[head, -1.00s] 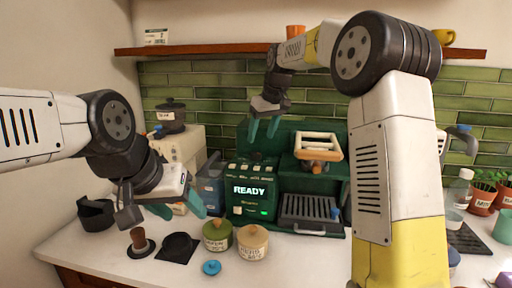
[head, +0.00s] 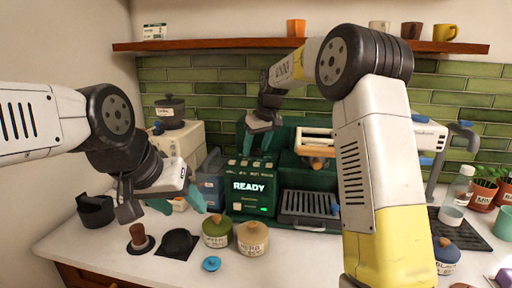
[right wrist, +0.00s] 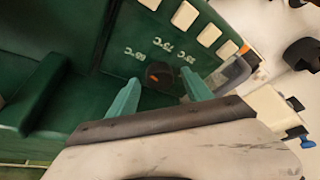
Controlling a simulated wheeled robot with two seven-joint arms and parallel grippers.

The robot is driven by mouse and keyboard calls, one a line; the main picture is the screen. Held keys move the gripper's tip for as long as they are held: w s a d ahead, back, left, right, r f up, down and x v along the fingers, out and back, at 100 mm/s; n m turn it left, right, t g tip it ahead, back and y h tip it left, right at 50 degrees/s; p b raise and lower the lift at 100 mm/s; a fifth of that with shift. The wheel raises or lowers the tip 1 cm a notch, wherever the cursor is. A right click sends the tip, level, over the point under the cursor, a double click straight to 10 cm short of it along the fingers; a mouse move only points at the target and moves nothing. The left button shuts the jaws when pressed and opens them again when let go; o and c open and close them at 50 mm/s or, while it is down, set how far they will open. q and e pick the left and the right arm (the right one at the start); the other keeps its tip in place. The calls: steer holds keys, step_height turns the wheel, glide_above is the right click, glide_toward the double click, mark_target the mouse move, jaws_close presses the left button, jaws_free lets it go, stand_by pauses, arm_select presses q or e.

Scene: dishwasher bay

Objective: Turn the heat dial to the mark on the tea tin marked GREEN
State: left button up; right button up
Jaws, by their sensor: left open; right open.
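The heat dial (right wrist: 158,70) is a dark knob with an orange pointer on the green machine's top; small white temperature marks stand around it. My right gripper (right wrist: 161,88) is open, its teal fingertips on either side of the dial in the right wrist view; I cannot tell if they touch it. In the head view this gripper (head: 254,143) hangs over the machine (head: 248,205), which shows READY, and the dial is hidden there. A green tea tin (head: 216,240) stands in front; its label is too small to read surely. My left gripper (head: 178,203) is open and empty.
A beige tin (head: 251,245) stands beside the green one, with a blue lid (head: 211,264) in front. A black tin (head: 445,262) is at the right. A blue jug (head: 209,188) stands beside the machine.

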jaws_close()
steer(key=shift+m, duration=0.3)
steer(key=m, duration=0.1)
steer(key=m+h, duration=0.1)
steer(key=m, duration=0.1)
steer(key=shift+a+m+t, duration=0.2)
steer(key=shift+m+t, duration=0.1)
steer(key=m+h, duration=0.1)
steer(key=m, duration=0.1)
steer(key=m+h, duration=0.1)
steer(key=m, duration=0.2)
steer(key=shift+a+h, duration=0.1)
steer(key=shift+h, duration=0.2)
steer(key=shift+m, duration=0.4)
jaws_free()
